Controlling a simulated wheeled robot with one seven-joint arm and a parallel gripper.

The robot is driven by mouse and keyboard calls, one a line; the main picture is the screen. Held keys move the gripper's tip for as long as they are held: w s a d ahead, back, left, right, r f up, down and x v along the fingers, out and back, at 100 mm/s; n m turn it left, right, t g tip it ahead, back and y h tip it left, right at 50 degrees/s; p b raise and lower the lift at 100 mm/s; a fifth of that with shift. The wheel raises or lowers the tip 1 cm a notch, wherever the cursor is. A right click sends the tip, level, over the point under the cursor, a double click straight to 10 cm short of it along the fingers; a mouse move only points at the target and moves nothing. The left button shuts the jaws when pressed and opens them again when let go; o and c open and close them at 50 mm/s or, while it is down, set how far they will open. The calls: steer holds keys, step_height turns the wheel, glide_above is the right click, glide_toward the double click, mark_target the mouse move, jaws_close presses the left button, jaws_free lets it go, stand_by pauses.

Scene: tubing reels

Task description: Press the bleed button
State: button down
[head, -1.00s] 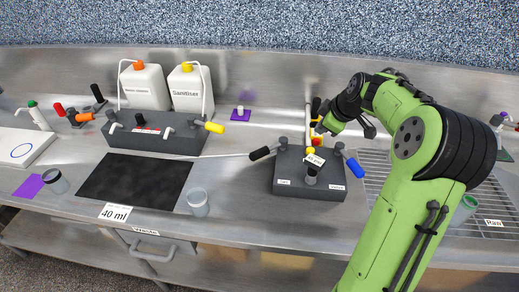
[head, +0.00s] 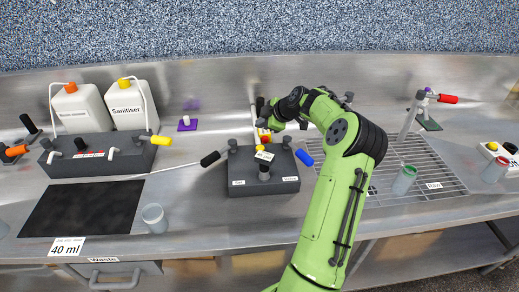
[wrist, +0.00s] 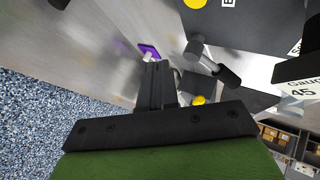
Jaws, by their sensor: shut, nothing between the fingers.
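I cannot read any label saying bleed, so I cannot tell for certain which button it is. A small yellow knob or button (wrist: 198,100) shows beside my fingers in the wrist view, partly cut off by the gripper body. In the head view a yellow and red fitting (head: 264,136) stands at the back of the dark valve block (head: 250,184), partly hidden by a small white label. My gripper (wrist: 155,80) is shut and empty. In the head view the black wrist (head: 290,104) is above and behind this block, and the fingertips are hard to make out.
A second block with a yellow handle (head: 161,140) and two white jugs stand left. A grid rack (head: 420,182) with a grey-green cup is right. A box with yellow and black buttons (head: 493,147) is far right.

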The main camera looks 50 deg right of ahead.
mark_target(259, 147)
step_height(259, 147, down, 8)
steer(key=b, duration=0.5)
steer(key=shift+r, duration=0.35)
stand_by(1.3)
steer(key=shift+f+b, duration=0.4)
steer(key=shift+f+b, duration=0.45)
stand_by(0.5)
steer(key=shift+s+f+b, duration=0.2)
steer(key=shift+f+b, duration=0.1)
steer(key=shift+f, duration=0.2)
stand_by(0.4)
steer(key=shift+w+r+p, duration=0.15)
steer(key=shift+r+p, duration=0.4)
steer(key=shift+r, duration=0.55)
